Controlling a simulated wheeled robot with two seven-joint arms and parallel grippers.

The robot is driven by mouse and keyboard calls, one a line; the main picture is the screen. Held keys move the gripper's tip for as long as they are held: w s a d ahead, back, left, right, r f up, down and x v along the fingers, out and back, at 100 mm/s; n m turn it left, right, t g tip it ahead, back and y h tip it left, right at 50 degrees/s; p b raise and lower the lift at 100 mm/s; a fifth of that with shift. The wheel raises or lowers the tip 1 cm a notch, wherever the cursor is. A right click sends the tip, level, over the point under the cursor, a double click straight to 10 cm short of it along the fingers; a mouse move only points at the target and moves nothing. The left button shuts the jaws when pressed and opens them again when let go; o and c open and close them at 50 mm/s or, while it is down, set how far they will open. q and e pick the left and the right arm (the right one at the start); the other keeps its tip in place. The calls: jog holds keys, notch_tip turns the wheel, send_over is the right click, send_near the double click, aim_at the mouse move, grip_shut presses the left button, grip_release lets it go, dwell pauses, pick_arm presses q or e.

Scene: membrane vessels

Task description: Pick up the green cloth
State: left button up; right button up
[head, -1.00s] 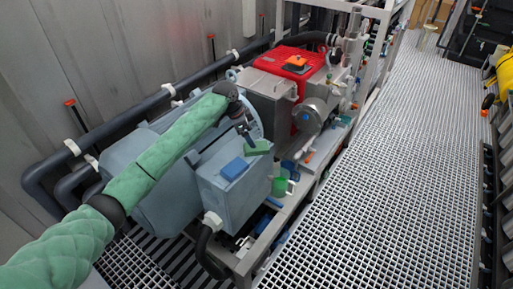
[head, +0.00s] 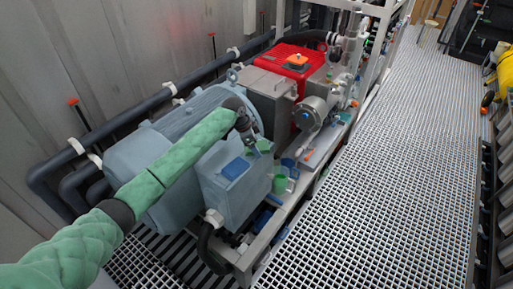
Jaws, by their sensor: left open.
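The green cloth (head: 264,146) lies on top of the blue-grey box of the large motor, near its back right edge, and is partly hidden. My left gripper (head: 251,149) points down at the cloth's left side, very close to it. The left gripper is open. I cannot tell whether its fingers touch the cloth or stand around it. My right gripper is not in view.
A blue cloth or sponge (head: 236,169) lies on the same box, in front of the green cloth. A green cup (head: 280,183) and a blue cup (head: 289,164) stand on the ledge to the right. A red-covered machine (head: 294,62) stands behind. The grated walkway (head: 390,170) is clear.

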aim_at(260, 145)
pick_arm(q)
jog(key=shift+f, duration=0.15)
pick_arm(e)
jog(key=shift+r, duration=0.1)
pick_arm(q)
jog(key=c, duration=1.1)
jog(key=shift+o, duration=0.2)
jog(key=shift+r, duration=0.4)
notch_tip(260, 145, up, 3)
jog(key=shift+r+b, duration=0.1)
jog(key=shift+b, duration=1.1)
jog(key=s+d+r+b, duration=0.4)
jog(key=d+r, duration=0.3)
jog(key=d, duration=0.3)
jog(key=shift+s+d+r, duration=0.15)
jog(key=shift+s+r, duration=0.05)
jog(key=shift+s, duration=0.55)
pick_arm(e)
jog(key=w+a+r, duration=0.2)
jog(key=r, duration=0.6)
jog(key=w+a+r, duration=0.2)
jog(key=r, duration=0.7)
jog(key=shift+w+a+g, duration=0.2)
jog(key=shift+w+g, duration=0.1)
